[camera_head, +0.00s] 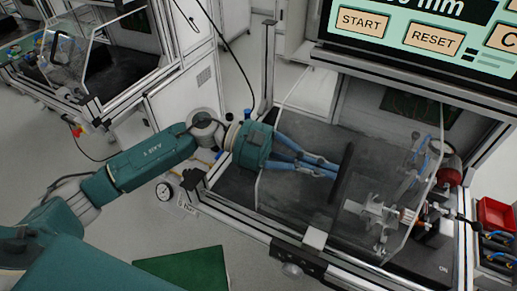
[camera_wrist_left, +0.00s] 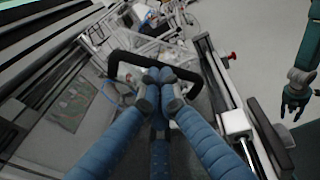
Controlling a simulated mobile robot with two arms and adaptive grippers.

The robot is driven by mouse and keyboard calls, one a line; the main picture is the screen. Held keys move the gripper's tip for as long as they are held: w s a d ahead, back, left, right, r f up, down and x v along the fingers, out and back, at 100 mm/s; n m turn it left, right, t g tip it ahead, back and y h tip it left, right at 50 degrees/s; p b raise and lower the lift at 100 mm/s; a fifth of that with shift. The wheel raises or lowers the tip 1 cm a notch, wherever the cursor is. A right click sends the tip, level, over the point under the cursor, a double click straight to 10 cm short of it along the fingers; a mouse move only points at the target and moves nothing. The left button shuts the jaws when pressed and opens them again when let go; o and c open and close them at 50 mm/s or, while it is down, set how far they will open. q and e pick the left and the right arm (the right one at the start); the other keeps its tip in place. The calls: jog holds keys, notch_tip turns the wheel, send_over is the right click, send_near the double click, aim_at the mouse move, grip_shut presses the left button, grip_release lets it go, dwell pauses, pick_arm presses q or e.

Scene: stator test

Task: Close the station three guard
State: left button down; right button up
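The station guard (camera_head: 296,208) is a clear, tilted cover over the bench in the head view. A black handle (camera_head: 343,172) stands out in front of its panel, and it shows as a black loop in the wrist view (camera_wrist_left: 122,57). My left gripper (camera_head: 334,168) reaches in from the left with its blue fingers at the handle. In the wrist view its fingertips (camera_wrist_left: 160,76) are together within the loop's outline; I cannot tell whether they touch the bar. My right gripper (camera_wrist_left: 293,110) hangs small at the right of the wrist view, its fingers apart and empty.
A screen (camera_head: 420,35) with START and RESET buttons overhangs the station. Under the guard is a fixture (camera_head: 378,212) with metal parts and blue hoses. A red bin (camera_head: 495,213) is at the right. Another station (camera_head: 75,55) stands at the back left. A green mat (camera_head: 185,270) lies in front.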

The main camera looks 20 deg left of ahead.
pick_arm(q)
jog(key=s+d, duration=0.1)
jog(key=d, duration=1.2)
jog(key=s+d, duration=0.1)
jog(key=d, duration=0.5)
jog(key=shift+s+d, duration=0.2)
jog(key=shift+s, duration=0.1)
